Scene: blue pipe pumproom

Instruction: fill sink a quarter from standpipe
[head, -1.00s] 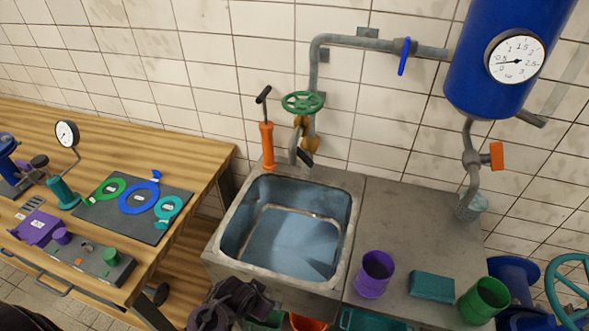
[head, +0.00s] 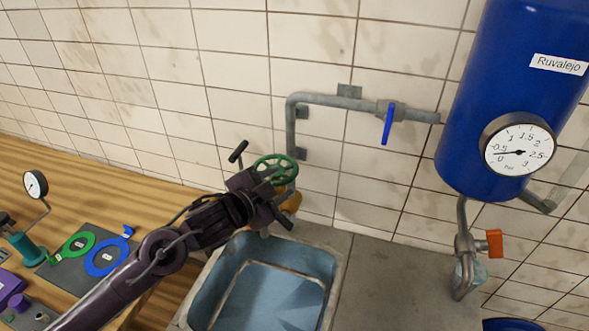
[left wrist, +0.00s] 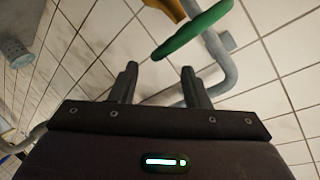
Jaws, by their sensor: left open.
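The grey sink (head: 272,295) stands against the tiled wall, its basin bluish inside. The standpipe (head: 293,118) rises behind it with a green handwheel (head: 275,169) on a yellow valve body (head: 292,201). My left gripper (head: 283,205) is open and empty, just in front of the handwheel and over the sink's back edge. In the left wrist view the gripper's two fingers (left wrist: 160,84) are apart, with the green wheel rim (left wrist: 193,31) beyond them and no clear contact. The spout is mostly hidden behind my gripper. My right gripper is not in view.
A blue lever (head: 388,124) hangs from the upper pipe beside a blue tank (head: 495,100) with a dial gauge (head: 518,145). An orange-handled valve (head: 494,243) is below the tank. The wooden bench (head: 150,185) holds coloured rings on a dark mat.

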